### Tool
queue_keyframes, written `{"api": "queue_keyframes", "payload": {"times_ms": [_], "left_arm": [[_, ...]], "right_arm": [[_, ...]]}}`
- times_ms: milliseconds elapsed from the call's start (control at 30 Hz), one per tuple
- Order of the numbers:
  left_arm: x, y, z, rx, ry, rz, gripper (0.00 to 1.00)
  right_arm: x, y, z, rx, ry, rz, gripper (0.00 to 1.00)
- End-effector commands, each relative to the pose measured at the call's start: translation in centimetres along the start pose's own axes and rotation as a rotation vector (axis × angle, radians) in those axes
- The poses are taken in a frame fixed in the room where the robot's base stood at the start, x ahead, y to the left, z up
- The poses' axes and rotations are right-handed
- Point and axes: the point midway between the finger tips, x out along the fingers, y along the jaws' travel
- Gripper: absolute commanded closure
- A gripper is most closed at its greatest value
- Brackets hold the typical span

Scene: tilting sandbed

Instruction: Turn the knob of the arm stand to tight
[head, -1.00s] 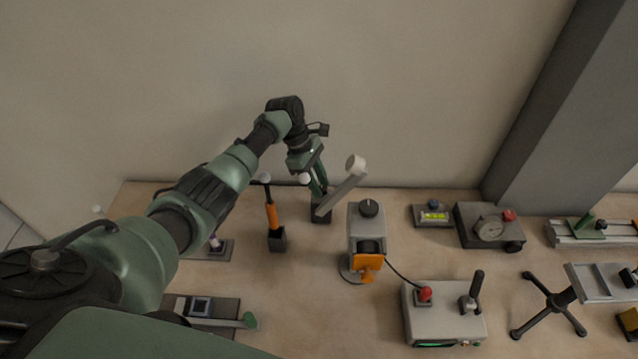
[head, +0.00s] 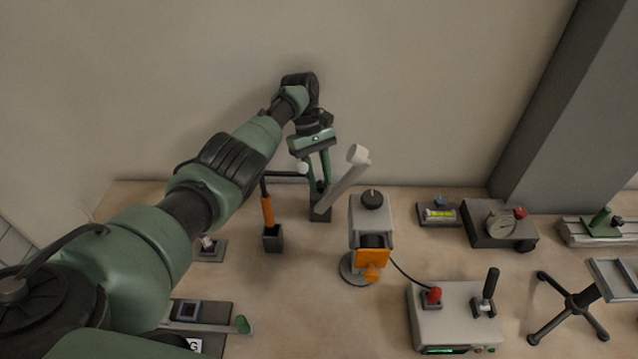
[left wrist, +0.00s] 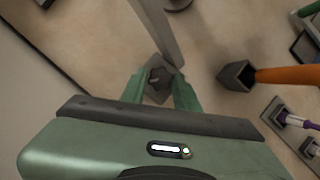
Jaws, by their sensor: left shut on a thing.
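The arm stand has a dark square base (head: 320,212) near the back edge of the table. The fingers partly hide the knob in the head view. My right gripper is not in view.
An orange-handled tool in a dark holder (head: 273,238) stands just left of the stand. A grey device with a black top knob and orange part (head: 371,220) stands to the right. A control box (head: 450,325) is nearer the front. The wall is close behind.

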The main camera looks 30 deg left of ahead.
Motion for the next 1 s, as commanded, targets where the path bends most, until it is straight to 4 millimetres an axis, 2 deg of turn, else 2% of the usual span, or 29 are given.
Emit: {"api": "queue_keyframes", "payload": {"times_ms": [133,600,633,700,1000], "left_arm": [[0.14,0.06,-0.05,0.034,0.001,-0.014,1.0],[0.0,0.03,-0.03,0.048,0.002,-0.021,1.0],[0.0,0.03,-0.04,0.048,0.002,-0.021,0.67],[0.0,0.03,-0.03,0.048,0.002,-0.021,0.48],[-0.03,0.03,-0.02,0.048,0.001,-0.02,0.48]], "right_arm": [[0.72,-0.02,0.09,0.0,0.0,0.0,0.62],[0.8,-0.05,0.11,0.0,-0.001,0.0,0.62],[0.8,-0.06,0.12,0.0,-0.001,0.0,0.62],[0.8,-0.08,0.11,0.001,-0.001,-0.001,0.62],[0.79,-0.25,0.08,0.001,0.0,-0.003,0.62]]}}
